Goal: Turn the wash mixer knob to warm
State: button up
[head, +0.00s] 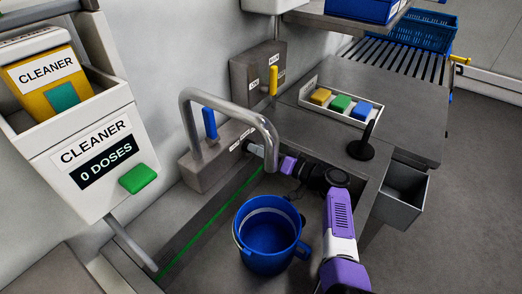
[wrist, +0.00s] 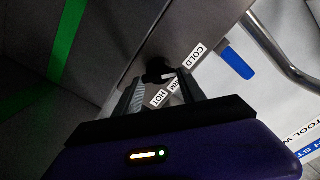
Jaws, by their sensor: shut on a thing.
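The wash mixer is a grey box (head: 205,165) with a curved spout and a blue lever in the head view. Its dark round knob (wrist: 157,71) shows in the wrist view, beside small labels COLD (wrist: 197,55), WARM (wrist: 175,87), partly covered, and HOT (wrist: 159,98). A pale mark is on the knob; I cannot tell exactly which label it points to. My gripper (head: 279,162) reaches the mixer's front from the right. In the wrist view my gripper (wrist: 160,84) has its fingers on either side of the knob, shut on it. The head view hides the knob.
A blue bucket (head: 268,236) stands in the basin below the spout (head: 240,108). A cleaner dispenser (head: 90,150) reading 0 DOSES is at left. A second box with a yellow lever (head: 273,80) stands behind. A tray of coloured blocks (head: 318,104) lies on the counter.

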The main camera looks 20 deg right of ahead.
jog(key=shift+f+m, duration=0.1)
jog(key=shift+m, duration=0.2)
jog(key=m+b, duration=0.2)
jog(key=m, duration=0.6)
jog(key=shift+w+d+f+m, duration=0.1)
jog(key=shift+m, duration=0.3)
dwell(0.3)
jog(key=o, duration=1.4)
jog(key=shift+c, duration=0.2)
jog(key=p+v, duration=0.2)
jog(key=v, duration=0.6)
jog(key=shift+w, duration=0.1)
